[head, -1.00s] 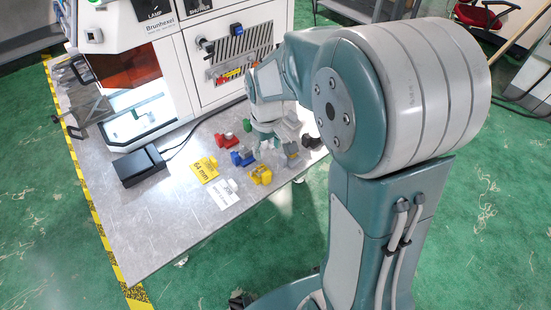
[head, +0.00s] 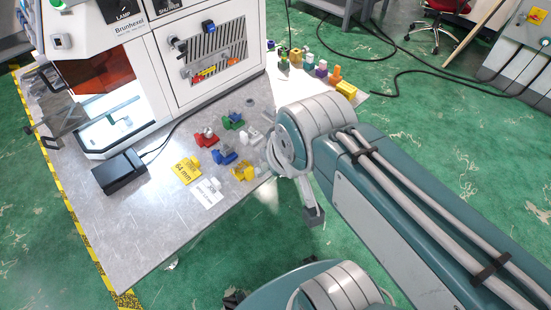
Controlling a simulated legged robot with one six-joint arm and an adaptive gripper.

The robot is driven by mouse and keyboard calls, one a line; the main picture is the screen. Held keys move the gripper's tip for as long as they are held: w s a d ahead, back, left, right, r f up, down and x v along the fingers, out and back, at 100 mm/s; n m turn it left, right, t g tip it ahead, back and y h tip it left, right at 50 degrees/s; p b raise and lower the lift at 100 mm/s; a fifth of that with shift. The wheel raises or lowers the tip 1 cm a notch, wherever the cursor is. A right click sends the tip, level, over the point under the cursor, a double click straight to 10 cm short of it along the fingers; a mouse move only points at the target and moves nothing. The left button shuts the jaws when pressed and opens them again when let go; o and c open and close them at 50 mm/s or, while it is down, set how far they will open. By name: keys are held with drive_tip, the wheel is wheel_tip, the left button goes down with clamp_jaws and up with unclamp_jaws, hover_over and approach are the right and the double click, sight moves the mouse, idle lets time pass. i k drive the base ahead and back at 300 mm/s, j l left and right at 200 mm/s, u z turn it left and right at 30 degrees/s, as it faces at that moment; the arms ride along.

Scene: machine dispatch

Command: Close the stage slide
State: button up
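The white machine (head: 135,47) stands at the back left of the table, with labels reading LAMP and SHUTTER. Its front opening (head: 112,120) shows a bright interior with a small dark-and-green part inside. A grey plate with dark handles (head: 62,118) sticks out at the opening's left side. I cannot tell for sure which part is the stage slide, or how far out it is. My gripper (head: 312,212) seems to be the grey end hanging past the table's right edge, well right of the machine; its fingers are too unclear to read.
Red (head: 206,137), blue (head: 224,156), green (head: 233,121) and yellow (head: 243,171) parts stand near the table's right edge. A yellow 64 mm card (head: 186,170), a white card (head: 207,193) and a black box (head: 119,171) lie left of them. The table's front (head: 150,225) is clear.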

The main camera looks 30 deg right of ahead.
sight(67, 122)
drive_tip(key=i+j+u, duration=0.25)
drive_tip(key=j+u, duration=0.2)
drive_tip(key=i+j+u, duration=0.25)
drive_tip(key=u, duration=0.25)
drive_tip(key=i, duration=0.1)
